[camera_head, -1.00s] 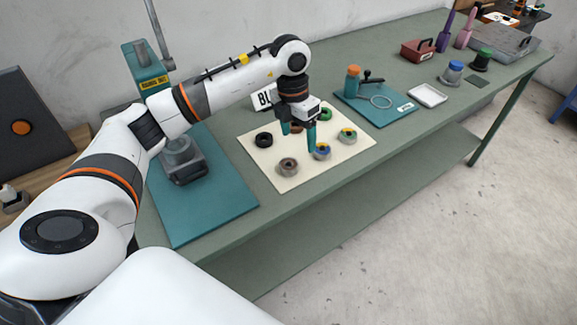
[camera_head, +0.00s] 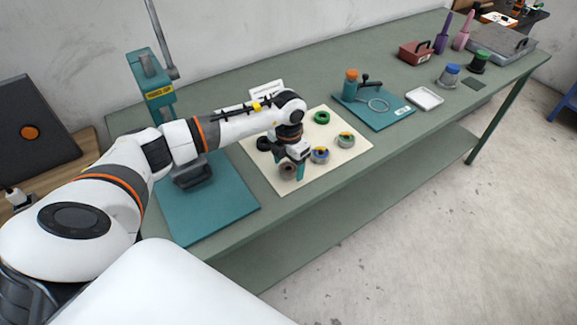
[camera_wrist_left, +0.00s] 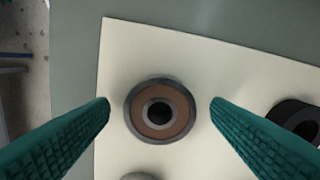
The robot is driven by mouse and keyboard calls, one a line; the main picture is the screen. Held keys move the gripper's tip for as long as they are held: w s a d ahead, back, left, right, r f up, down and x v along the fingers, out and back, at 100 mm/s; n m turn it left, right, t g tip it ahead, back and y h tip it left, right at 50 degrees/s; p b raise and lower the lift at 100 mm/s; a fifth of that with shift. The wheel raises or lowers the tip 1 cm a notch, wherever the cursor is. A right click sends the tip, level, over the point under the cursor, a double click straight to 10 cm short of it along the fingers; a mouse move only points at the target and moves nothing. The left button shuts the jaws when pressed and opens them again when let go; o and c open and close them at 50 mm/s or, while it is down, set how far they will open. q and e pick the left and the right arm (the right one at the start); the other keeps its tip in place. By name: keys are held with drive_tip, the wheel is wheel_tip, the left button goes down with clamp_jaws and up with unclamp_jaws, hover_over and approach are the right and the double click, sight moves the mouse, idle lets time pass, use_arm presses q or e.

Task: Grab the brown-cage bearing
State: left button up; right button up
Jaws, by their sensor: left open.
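The brown-cage bearing (camera_wrist_left: 160,110) lies flat on the cream mat (camera_wrist_left: 200,60), a dark grey ring with a brown band and a black centre hole. In the left wrist view it sits between the two teal fingers of my left gripper (camera_wrist_left: 160,106), with a gap on each side. The gripper is open and holds nothing. In the head view the left gripper (camera_head: 288,172) is over the near part of the mat, and the bearing (camera_head: 287,169) shows partly behind its fingers. My right gripper is not in view.
A teal press (camera_head: 152,80) stands left.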

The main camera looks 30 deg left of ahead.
use_arm(q)
drive_tip(key=shift+f, duration=0.35)
drive_tip(key=c, duration=1.2)
